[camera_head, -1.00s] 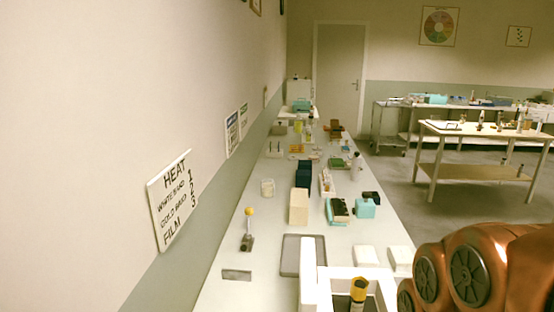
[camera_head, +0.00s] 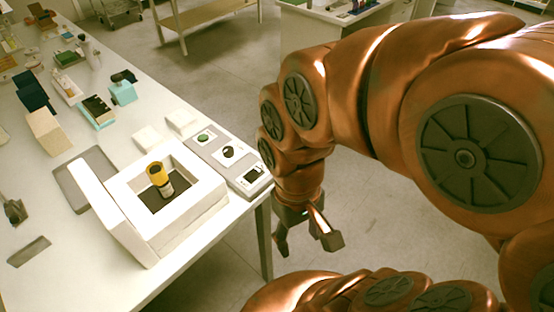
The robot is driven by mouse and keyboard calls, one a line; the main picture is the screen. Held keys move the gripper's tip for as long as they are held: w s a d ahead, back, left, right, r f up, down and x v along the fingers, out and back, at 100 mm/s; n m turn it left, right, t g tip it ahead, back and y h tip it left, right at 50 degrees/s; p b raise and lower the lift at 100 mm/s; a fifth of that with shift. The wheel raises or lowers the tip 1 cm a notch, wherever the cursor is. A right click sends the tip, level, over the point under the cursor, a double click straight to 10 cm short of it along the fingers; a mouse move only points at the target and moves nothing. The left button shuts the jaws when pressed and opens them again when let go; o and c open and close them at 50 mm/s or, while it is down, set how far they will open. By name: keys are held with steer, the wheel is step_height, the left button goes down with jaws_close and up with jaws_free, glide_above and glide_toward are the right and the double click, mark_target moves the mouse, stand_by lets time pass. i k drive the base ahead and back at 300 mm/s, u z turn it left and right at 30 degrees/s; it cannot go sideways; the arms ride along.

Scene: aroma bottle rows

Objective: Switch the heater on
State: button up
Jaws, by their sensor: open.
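A white open-topped box (camera_head: 205,205), which looks like the heater, stands at the table's near right edge with a raised wall on its left. A bottle with a yellow cap (camera_head: 156,172) stands upright inside it on a dark floor. Along its back right side lies a grey strip panel (camera_head: 216,150). The panel carries a green round button (camera_head: 204,138), a dark round knob (camera_head: 228,152) and a black square part (camera_head: 254,174), too small to read. My gripper (camera_head: 308,248) is open and empty, pointing down off the table's right edge, right of the panel and apart from it.
Two small white blocks (camera_head: 182,122) sit behind the box. A grey tray (camera_head: 70,184) lies left of it, and a beige block (camera_head: 48,131) and teal items (camera_head: 123,92) stand farther back. The floor right of the table is clear around my gripper.

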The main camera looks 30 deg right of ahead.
mark_target(256, 171)
steer(key=u, duration=0.75)
steer(key=k, duration=0.35)
steer(key=u, duration=0.5)
